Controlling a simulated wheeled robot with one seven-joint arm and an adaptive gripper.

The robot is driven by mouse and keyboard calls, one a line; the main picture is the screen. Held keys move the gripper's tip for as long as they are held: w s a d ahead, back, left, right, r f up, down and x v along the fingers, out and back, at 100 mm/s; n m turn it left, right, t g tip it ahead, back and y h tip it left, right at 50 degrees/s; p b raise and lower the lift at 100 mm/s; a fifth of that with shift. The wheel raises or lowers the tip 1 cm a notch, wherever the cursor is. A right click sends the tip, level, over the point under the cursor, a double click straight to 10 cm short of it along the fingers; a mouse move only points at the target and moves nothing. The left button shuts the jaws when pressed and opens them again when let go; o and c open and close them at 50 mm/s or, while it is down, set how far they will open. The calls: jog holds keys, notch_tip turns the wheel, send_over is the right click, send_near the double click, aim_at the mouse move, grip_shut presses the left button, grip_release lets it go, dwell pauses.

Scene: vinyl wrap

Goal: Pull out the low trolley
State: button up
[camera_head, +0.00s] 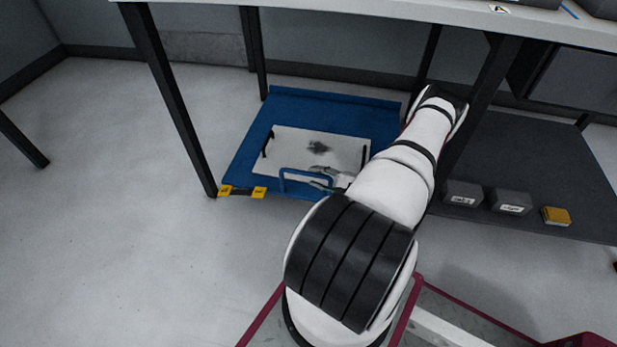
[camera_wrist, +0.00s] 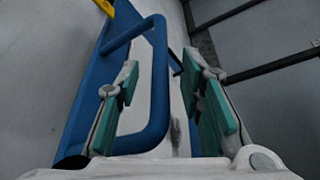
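The low trolley (camera_head: 245,162) is a flat blue platform under the table, with a white panel (camera_head: 295,143) on top. Its blue loop handle (camera_head: 304,171) stands at the near edge. My gripper (camera_head: 326,180) is at the right part of the handle, partly hidden by my arm in the head view. In the wrist view my gripper (camera_wrist: 160,78) is open, with teal pads either side of the handle's long bar (camera_wrist: 160,95). The left finger is inside the loop and the right finger is outside it. A gap shows between the bar and the right pad.
Black table legs (camera_head: 178,100) stand left and right of the trolley. Yellow blocks (camera_head: 259,192) are at its front left edge. A dark low shelf (camera_head: 530,165) at right holds grey boxes (camera_head: 511,202) and a yellow one (camera_head: 556,216). The floor (camera_head: 120,230) in front and left is clear.

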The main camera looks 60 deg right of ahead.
aim_at(313, 175)
jog(key=shift+b+x, duration=0.55)
jog(key=shift+x, duration=1.55)
grip_shut()
